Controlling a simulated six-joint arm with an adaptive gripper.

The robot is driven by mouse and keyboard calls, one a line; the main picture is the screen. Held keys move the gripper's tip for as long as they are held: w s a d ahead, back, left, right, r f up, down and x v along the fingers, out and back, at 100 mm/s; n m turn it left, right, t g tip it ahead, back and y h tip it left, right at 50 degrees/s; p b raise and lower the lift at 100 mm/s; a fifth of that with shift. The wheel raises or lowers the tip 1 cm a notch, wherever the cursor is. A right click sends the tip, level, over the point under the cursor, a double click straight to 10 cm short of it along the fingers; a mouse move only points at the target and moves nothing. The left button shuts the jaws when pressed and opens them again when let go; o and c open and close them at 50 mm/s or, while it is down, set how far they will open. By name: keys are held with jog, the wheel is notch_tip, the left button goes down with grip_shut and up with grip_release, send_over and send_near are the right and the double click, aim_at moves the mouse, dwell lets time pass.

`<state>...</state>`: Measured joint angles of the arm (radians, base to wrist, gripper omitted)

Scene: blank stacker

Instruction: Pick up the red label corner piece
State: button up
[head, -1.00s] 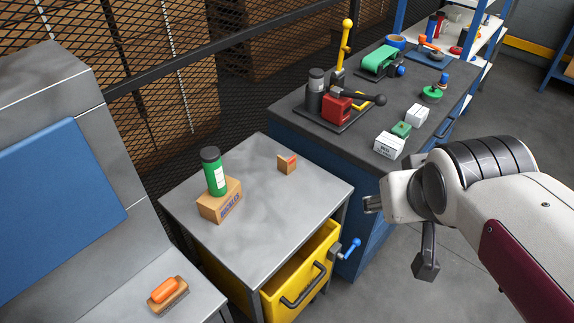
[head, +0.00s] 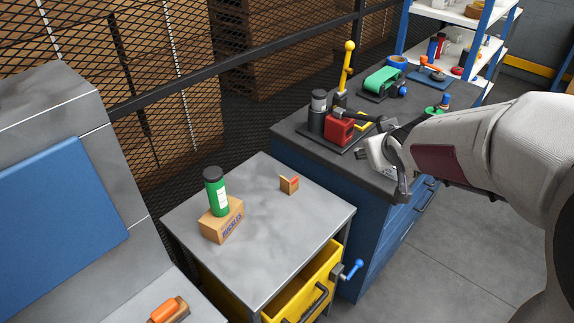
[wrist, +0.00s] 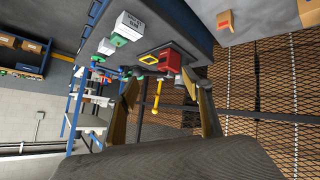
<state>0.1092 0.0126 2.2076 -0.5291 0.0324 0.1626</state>
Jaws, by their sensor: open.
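The red label corner piece (head: 289,185) is a small brown cardboard corner with a red-orange label. It stands on the grey-topped table (head: 270,240), right of a box. The wrist view shows the corner piece (wrist: 225,21) near the top edge, above and right of my fingers. My gripper (wrist: 165,88) is open, with nothing between its fingers, and is well apart from the piece. In the head view my arm reaches in from the right over the blue cabinet, and the fingers are hard to make out there.
A green bottle (head: 215,190) stands on a cardboard box (head: 222,220) left of the corner piece. The blue cabinet (head: 320,200) behind carries a red device (head: 339,130) and a yellow lever (head: 347,65). A yellow drawer (head: 305,285) is partly open. The table top around the piece is clear.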

jog(key=w+a+f+n+t+y, duration=0.1)
jog(key=w+a+f+n+y, duration=0.25)
jog(key=w+f, duration=0.75)
jog(key=n+g+y, duration=0.1)
jog(key=n+y, duration=0.1)
jog(key=y, duration=0.4)
send_near(295, 185)
jog(key=shift+w+f, duration=0.1)
jog(key=shift+w, duration=1.1)
jog(key=shift+s+a+f+y, duration=0.25)
jog(key=shift+a+f+y, duration=0.1)
jog(key=shift+f+y, duration=0.15)
jog(key=shift+x, duration=1.3)
